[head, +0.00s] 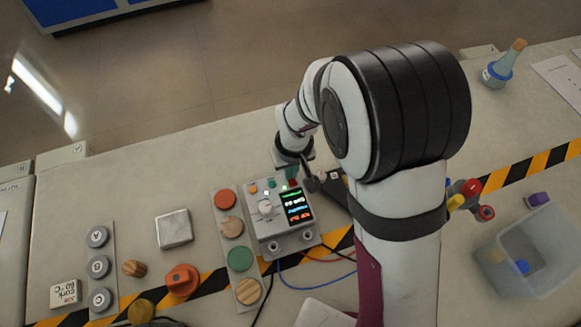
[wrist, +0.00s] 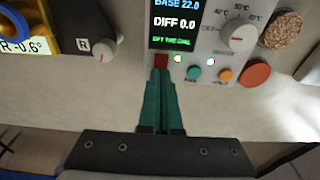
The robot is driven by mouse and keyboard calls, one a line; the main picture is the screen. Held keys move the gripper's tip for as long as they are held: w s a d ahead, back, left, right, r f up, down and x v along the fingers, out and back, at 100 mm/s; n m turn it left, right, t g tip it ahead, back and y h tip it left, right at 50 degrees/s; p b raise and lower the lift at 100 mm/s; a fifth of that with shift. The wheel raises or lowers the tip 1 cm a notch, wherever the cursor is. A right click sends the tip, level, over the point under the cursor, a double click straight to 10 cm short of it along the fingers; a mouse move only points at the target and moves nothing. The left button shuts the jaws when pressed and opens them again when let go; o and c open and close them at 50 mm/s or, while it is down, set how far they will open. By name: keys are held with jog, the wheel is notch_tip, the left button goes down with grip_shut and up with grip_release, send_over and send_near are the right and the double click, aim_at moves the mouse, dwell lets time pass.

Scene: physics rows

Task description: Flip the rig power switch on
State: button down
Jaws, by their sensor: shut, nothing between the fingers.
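The rig (head: 250,225) is a light grey box with a lit dark screen (head: 295,207) and a round white dial (head: 266,207). In the wrist view the screen (wrist: 174,30) reads "BASE 22.0" and "DIFF 0.0", and the dial (wrist: 238,38) is to its right. A small red switch (wrist: 160,60) is at the panel's edge beside the screen. My gripper (wrist: 160,74) has teal fingers closed together with nothing between them. Their tips are right at the red switch and partly cover it; I cannot tell whether they touch. In the head view my gripper (head: 291,174) is at the rig's far edge.
A strip with round discs, including a red one (head: 225,199) and a green one (head: 240,258), lies left of the rig. Teal (wrist: 194,73) and orange (wrist: 225,75) buttons are right of the switch. A dark yellow-trimmed device (wrist: 50,30) stands left. Cables run in front.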

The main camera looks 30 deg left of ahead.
aim_at(293, 183)
jog(key=shift+s+d+r, duration=0.1)
jog(key=shift+s+d, duration=0.35)
jog(key=shift+s, duration=0.05)
notch_tip(293, 183, up, 14)
jog(key=s+d, duration=0.1)
jog(key=shift+s+d, duration=0.1)
jog(key=f, duration=0.4)
jog(key=w+a+f, duration=0.1)
jog(key=f, duration=0.4)
jog(key=w+a+f, duration=0.1)
jog(key=f, duration=0.4)
jog(key=shift+w+a, duration=0.15)
dwell(0.3)
